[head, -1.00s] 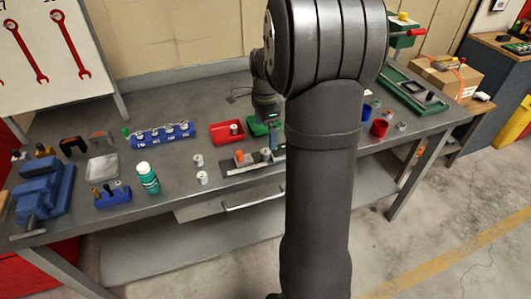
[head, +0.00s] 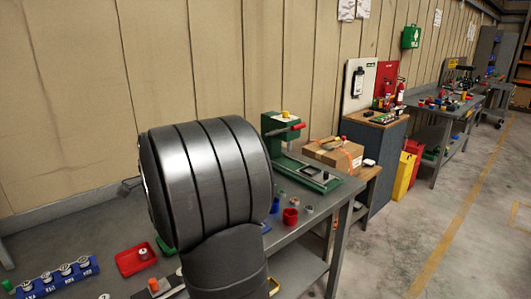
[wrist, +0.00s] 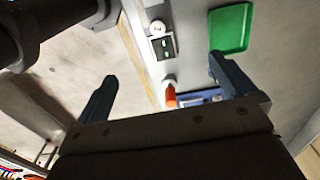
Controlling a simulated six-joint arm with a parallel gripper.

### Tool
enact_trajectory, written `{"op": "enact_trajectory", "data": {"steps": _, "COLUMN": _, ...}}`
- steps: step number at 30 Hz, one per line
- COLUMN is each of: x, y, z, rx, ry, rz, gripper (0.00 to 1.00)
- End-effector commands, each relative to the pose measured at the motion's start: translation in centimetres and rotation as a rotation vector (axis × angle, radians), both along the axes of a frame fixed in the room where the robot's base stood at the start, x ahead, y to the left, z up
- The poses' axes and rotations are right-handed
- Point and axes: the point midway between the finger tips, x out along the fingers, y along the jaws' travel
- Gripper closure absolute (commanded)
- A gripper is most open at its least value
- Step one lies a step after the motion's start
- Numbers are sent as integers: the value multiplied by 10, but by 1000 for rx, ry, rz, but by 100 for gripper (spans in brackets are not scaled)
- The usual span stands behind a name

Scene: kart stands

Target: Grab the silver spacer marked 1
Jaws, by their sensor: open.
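My gripper (wrist: 162,67) is open in the wrist view, with nothing between its fingers; my arm hides it in the head view. Several silver spacers stand on a blue rack (head: 38,289) at the lower left of the head view. Another silver piece (head: 143,253) sits in a red tray (head: 127,269). A further one (head: 104,297) is cut by the bottom edge. In the wrist view a small pale cylinder (wrist: 157,26) stands on the bench beyond the fingers. I cannot read which spacer is marked 1.
An orange-topped piece (wrist: 171,98) and a green tray (wrist: 231,27) show in the wrist view. In the head view, a red cup (head: 290,217), a green press (head: 283,128) and a cardboard box (head: 333,155) are to the right of my arm. Open floor lies further right.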

Motion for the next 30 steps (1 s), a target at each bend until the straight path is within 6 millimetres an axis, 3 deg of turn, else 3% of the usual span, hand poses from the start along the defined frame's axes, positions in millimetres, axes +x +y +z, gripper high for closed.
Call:
{"op": "enact_trajectory", "data": {"steps": 13, "x": 0, "y": 0, "z": 0, "rx": 0, "ry": 0, "rz": 0, "gripper": 0}}
{"op": "enact_trajectory", "data": {"steps": 20, "x": 0, "y": 0, "z": 0, "rx": 0, "ry": 0, "rz": 0, "gripper": 44}}
{"op": "enact_trajectory", "data": {"steps": 30, "x": -6, "y": -5, "z": -5, "rx": -1, "ry": 1, "rz": 12, "gripper": 44}}
